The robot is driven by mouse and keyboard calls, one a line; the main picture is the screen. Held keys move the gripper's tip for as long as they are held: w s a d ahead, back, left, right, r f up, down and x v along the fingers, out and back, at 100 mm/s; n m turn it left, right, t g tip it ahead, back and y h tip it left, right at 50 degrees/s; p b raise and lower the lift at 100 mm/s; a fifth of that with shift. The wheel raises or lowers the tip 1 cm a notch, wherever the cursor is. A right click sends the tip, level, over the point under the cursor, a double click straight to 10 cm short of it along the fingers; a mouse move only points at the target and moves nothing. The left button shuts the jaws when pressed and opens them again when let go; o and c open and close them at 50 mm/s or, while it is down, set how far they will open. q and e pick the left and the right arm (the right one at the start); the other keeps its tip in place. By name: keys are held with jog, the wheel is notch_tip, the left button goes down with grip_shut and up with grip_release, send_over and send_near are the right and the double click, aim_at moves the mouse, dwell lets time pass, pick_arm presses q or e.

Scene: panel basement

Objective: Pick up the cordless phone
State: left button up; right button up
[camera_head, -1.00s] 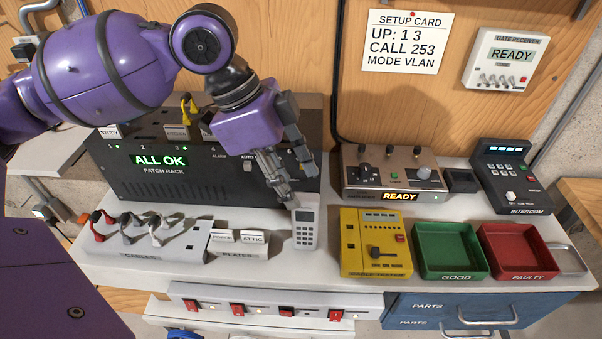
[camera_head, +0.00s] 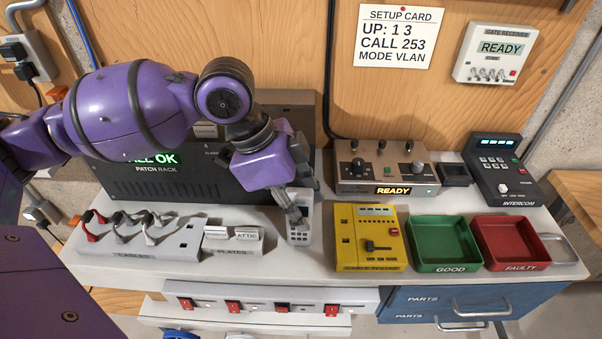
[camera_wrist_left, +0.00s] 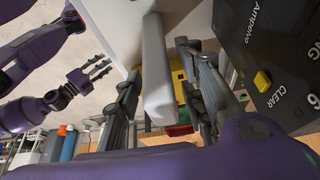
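The cordless phone (camera_head: 299,232) is a pale handset with a dark keypad, on the white bench right of the plate holder. In the left wrist view it shows as a pale slab (camera_wrist_left: 156,70). My left gripper (camera_head: 298,212) is down at its upper part. In the wrist view its two fingers (camera_wrist_left: 160,85) stand on either side of the phone, with narrow gaps visible at their tips. The fingers and hand cover part of the phone in the head view. My right gripper (camera_wrist_left: 92,74) shows only in the wrist view, away from the bench, fingers apart.
The patch rack (camera_head: 185,180) stands behind my left arm. The cable holder (camera_head: 130,250) and plate holder (camera_head: 233,240) are to the left. The amplifier box (camera_head: 385,175), yellow cable tester (camera_head: 370,245), green tray (camera_head: 445,245) and red tray (camera_head: 513,245) are to the right, with the intercom (camera_head: 505,172) behind.

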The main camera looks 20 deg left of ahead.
pick_arm(q)
grip_shut()
